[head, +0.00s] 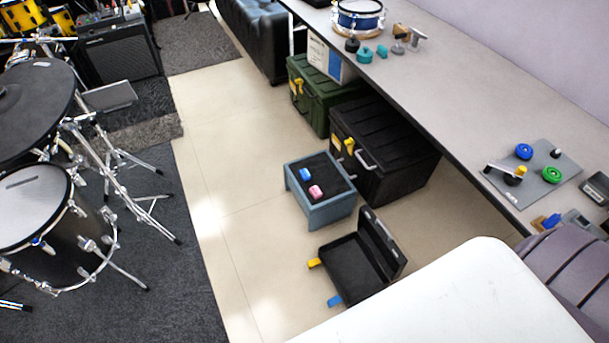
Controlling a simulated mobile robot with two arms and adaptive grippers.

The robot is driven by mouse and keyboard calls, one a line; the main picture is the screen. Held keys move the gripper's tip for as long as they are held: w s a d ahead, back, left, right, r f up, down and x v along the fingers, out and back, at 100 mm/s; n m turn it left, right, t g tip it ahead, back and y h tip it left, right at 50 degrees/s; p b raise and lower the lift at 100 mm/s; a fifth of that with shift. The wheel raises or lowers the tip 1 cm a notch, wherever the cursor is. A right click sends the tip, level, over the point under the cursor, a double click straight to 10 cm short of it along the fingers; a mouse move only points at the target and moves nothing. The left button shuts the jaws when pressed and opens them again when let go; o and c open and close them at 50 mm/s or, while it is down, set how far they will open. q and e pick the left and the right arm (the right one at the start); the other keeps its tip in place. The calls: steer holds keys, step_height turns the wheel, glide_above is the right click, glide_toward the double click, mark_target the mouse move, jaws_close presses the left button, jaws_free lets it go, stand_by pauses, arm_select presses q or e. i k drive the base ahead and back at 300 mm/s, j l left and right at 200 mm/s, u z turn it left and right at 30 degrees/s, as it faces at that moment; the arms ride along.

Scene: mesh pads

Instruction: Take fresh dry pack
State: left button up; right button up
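No item is clearly recognisable as a dry pack. Two small objects, one blue (305,174) and one pink (316,192), lie apart on the black top of a low grey-blue box (321,215) on the floor. In front of it a black case (352,270) stands open on the floor, its lid (383,243) raised on the right side. The case has a yellow latch (314,263) and a blue latch (334,300), and its tray looks empty. Neither of my grippers shows in the head view.
A long grey table (455,90) runs along the right wall, with a grey board (535,175) holding blue and green discs. A black trunk (400,165) and a green trunk (320,95) stand beneath. Drums (45,235) stand left on dark carpet. Pale floor (240,220) between is clear.

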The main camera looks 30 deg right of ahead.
mark_target(304, 174)
steer(key=i+z, duration=0.2)
steer(key=z, duration=0.15)
steer(key=i+j+z, duration=0.1)
steer(key=z, duration=0.25)
steer(key=i+j+z, duration=0.15)
steer(key=i+z, duration=0.15)
